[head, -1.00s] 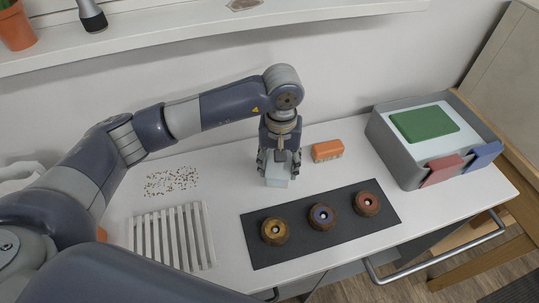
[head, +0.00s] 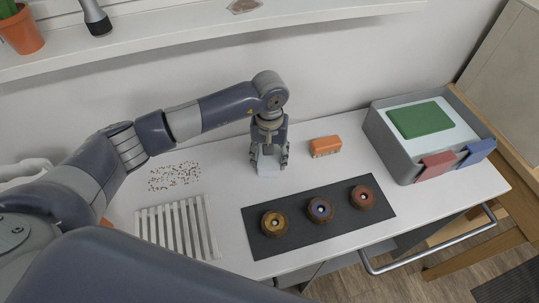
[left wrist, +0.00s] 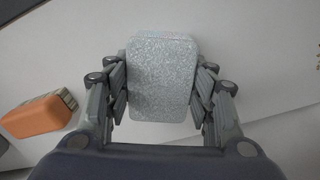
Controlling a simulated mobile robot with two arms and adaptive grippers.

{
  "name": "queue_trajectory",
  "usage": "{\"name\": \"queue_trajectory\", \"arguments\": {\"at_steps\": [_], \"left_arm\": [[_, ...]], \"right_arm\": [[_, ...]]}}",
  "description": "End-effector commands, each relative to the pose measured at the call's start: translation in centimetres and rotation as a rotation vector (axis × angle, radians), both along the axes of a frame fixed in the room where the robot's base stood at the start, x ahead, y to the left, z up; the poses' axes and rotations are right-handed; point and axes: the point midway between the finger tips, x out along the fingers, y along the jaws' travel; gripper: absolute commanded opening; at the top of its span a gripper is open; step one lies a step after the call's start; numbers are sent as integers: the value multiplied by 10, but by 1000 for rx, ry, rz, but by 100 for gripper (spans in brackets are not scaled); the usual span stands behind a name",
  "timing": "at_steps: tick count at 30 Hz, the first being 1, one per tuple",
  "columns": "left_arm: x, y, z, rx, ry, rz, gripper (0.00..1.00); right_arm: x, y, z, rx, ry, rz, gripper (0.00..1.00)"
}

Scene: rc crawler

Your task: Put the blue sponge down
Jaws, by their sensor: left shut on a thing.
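My left gripper (head: 269,158) is shut on a pale blue sponge (head: 268,168). In the left wrist view the sponge (left wrist: 162,80) sits between the two fingers (left wrist: 162,92), its speckled face towards the camera. The held sponge is low over the white worktop (head: 222,228), left of an orange sponge (head: 325,146) and behind the dark mat. I cannot tell whether it touches the worktop. The orange sponge also shows at the left of the left wrist view (left wrist: 38,117). My right gripper is not in view.
A dark mat (head: 285,240) holds three round knobs. A white slatted rack (head: 176,228) and scattered crumbs (head: 174,176) lie to the left.

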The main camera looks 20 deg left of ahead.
Motion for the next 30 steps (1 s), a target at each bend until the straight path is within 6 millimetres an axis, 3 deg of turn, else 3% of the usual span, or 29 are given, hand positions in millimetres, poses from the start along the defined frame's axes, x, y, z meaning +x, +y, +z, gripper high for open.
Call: {"name": "queue_trajectory", "arguments": {"at_steps": [1,2,4,5,19,30], "left_arm": [[0,0,-3,0,0,0,31],[0,0,-3,0,0,0,53],[0,0,-2,0,0,0,69],[0,0,-2,0,0,0,71],[1,0,6,-1,-3,0,71],[1,0,65,0,-3,1,71]], "right_arm": [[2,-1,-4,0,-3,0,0],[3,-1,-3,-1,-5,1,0],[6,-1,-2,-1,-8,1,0],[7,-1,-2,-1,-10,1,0],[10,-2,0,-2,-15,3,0],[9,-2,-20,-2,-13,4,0]]}}
